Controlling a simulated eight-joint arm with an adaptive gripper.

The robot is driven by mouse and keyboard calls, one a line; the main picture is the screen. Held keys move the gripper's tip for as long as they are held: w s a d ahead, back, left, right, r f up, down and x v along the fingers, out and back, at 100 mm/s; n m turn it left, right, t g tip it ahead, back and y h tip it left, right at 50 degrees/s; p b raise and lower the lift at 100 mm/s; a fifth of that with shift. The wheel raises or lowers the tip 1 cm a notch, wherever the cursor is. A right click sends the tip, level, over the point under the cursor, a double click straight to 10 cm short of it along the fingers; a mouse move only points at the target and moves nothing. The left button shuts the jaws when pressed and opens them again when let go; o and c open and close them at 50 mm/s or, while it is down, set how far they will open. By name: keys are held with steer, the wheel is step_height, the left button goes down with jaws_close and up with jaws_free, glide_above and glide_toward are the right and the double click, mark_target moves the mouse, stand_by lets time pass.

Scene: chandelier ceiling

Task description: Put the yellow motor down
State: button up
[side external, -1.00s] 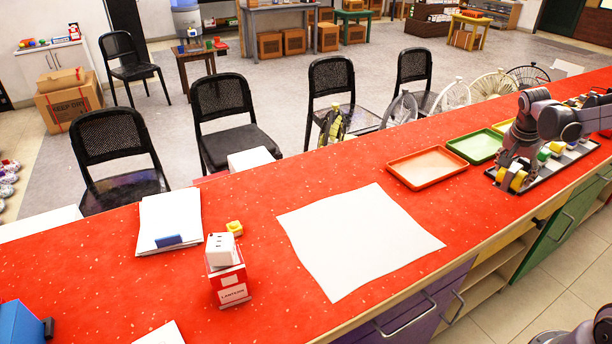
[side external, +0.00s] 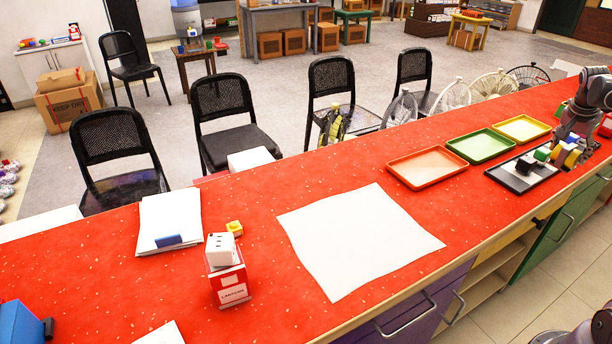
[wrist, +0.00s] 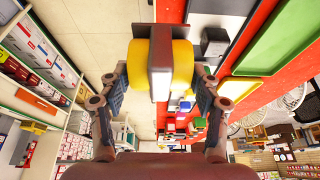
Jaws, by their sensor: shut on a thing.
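The yellow motor (wrist: 140,66) fills the top middle of the wrist view, with a brown and white band across its middle. My gripper (wrist: 160,76) has one finger on each side of it and is shut on it. In the side view my gripper (side external: 568,148) is at the right end of the black-rimmed tray (side external: 510,181), with yellow showing at the fingers. I cannot tell whether the motor touches anything beneath it.
The black-rimmed tray holds a black block (side external: 525,164) and a green block (side external: 541,153). Orange (side external: 425,168), green (side external: 480,147) and yellow (side external: 522,129) trays stand along the counter's far side. A white sheet (side external: 357,240) lies bare mid-counter.

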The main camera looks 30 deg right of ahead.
steer(key=shift+w+a+f, duration=0.35)
steer(key=shift+w+f, duration=1.45)
steer(key=shift+w, duration=0.05)
steer(key=shift+w+a+f, duration=0.3)
steer(key=shift+w+f, duration=1.5)
steer(key=shift+w, duration=0.1)
steer(key=shift+w+a+f, duration=0.35)
steer(key=shift+w+f, duration=1.45)
steer(key=shift+w, duration=0.05)
steer(key=shift+f, duration=0.1)
steer(key=o, duration=1.7)
steer(key=shift+f, duration=0.1)
